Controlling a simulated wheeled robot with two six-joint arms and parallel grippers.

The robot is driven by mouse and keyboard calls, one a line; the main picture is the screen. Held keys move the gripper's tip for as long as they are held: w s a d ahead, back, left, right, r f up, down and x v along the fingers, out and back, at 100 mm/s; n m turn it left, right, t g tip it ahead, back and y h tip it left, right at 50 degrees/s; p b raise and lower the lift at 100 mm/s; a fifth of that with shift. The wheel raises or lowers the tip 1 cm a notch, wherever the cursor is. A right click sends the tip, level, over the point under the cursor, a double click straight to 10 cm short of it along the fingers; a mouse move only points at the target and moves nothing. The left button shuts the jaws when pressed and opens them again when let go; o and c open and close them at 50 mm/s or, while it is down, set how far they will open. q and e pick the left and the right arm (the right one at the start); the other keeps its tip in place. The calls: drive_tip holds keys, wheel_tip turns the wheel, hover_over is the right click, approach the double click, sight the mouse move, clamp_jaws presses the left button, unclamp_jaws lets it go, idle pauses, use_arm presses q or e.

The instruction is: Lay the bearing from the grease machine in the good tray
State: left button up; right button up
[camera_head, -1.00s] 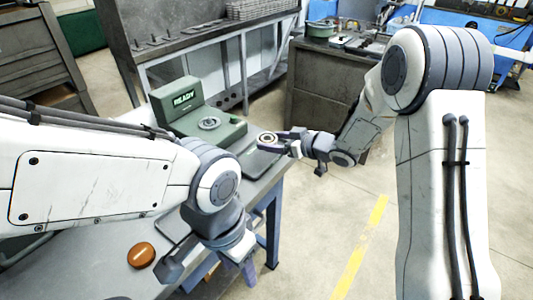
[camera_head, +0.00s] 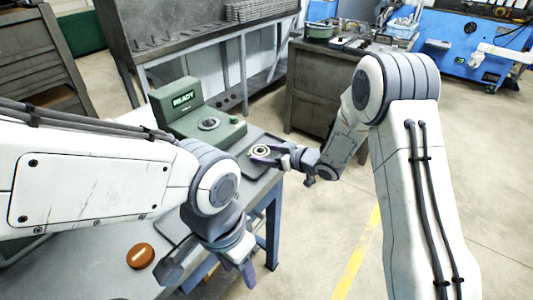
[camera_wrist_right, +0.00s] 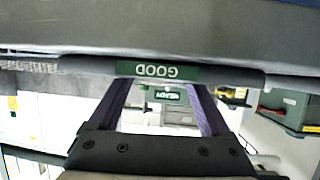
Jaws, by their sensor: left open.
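The bearing (camera_head: 260,150) is a small metal ring at the fingertips of my right gripper (camera_head: 264,153), low over the good tray (camera_head: 246,171). I cannot tell whether it touches the tray. The right fingers are around the bearing. In the right wrist view the two fingers (camera_wrist_right: 160,92) are apart, with their tips and the bearing hidden by a grey rim with an upside-down GOOD label (camera_wrist_right: 158,70). The grease machine (camera_head: 205,120) is green, shows READY, and stands left of the tray. My left gripper (camera_head: 212,274) is open and empty near the table's front edge.
A round brown object (camera_head: 140,256) lies on the grey table (camera_head: 95,270) left of my left gripper. Another dark tray edge shows partly behind my left wrist. A grey cabinet (camera_head: 320,90) stands behind my right gripper.

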drive_tip(key=shift+o, duration=0.6)
drive_tip(key=shift+r, duration=0.3)
drive_tip(key=v, duration=1.2)
drive_tip(key=s+a+r+m+g+h, duration=0.1)
drive_tip(key=s+g+h, duration=0.3)
drive_tip(key=s, duration=1.1)
drive_tip(key=s+a+r+m+g+h, duration=0.1)
drive_tip(key=s+g+h, duration=0.4)
drive_tip(key=s, duration=1.1)
drive_tip(key=shift+a+r, duration=0.4)
drive_tip(key=shift+a, duration=0.3)
drive_tip(key=shift+s+r, duration=0.1)
drive_tip(key=shift+s, duration=0.05)
